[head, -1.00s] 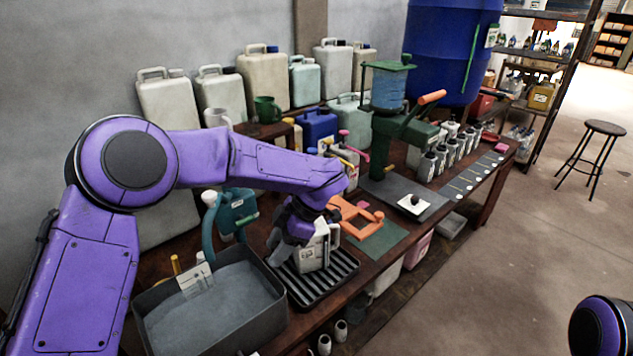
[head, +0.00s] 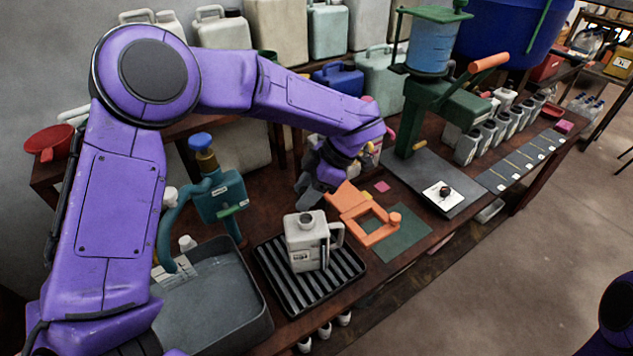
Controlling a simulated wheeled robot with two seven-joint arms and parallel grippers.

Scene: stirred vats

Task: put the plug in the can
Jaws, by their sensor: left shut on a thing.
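The can (head: 304,250) is a pale grey jug with a side handle and a round opening on top. It stands upright on a black ribbed tray (head: 262,268), with nothing touching its opening. My left gripper (head: 306,192) hangs behind the can and above the table, apart from the can. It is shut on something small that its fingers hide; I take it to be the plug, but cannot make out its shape. My right gripper is out of view; only a purple part of my right arm shows at the lower right.
An orange frame (head: 372,238) lies on a green mat (head: 408,243) right of the can. A grey basin (head: 262,325) and a teal pump (head: 226,199) stand left. A green press (head: 440,120) stands behind right. A white card (head: 432,197) bears a small dark object.

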